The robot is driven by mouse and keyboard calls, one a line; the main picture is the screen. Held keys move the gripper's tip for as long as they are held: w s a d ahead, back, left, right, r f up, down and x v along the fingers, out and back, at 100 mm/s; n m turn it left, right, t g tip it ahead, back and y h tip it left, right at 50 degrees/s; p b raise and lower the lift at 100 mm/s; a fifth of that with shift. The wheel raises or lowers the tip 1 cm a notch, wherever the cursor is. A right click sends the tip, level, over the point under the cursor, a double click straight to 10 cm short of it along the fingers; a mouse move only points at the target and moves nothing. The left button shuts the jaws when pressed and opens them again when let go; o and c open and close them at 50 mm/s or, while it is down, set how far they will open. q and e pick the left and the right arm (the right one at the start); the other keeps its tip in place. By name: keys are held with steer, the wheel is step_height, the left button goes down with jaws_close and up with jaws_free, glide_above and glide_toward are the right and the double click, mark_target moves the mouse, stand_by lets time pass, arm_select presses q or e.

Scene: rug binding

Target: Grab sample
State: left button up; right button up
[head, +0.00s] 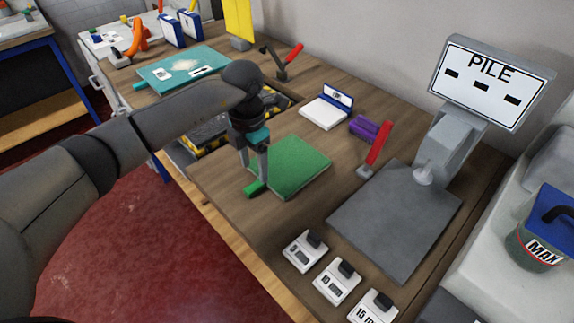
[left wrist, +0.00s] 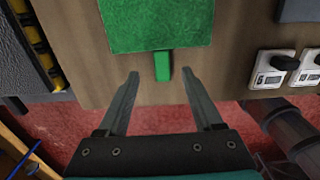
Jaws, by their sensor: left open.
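The sample is a flat green square (head: 300,166) with a green tab (head: 254,189) at its near edge, lying on the wooden workbench. In the left wrist view the green square (left wrist: 160,25) is at the top and its tab (left wrist: 162,66) points toward my gripper. My left gripper (head: 256,178) is pointed down over the tab side of the sample. In the left wrist view the left gripper (left wrist: 160,75) is open, with the tab's end about midway between its fingertips. Nothing is held. My right gripper is out of view.
A grey plate (head: 395,222) stands right of the sample below a screen reading PILE (head: 490,82). A yellow-black-edged recess (head: 205,140) is left.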

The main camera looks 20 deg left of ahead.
mark_target(257, 184)
arm_select(q)
step_height(257, 184, down, 5)
steer(key=shift+d+f, duration=0.1)
steer(key=shift+f, duration=0.05)
jaws_close()
stand_by(0.6)
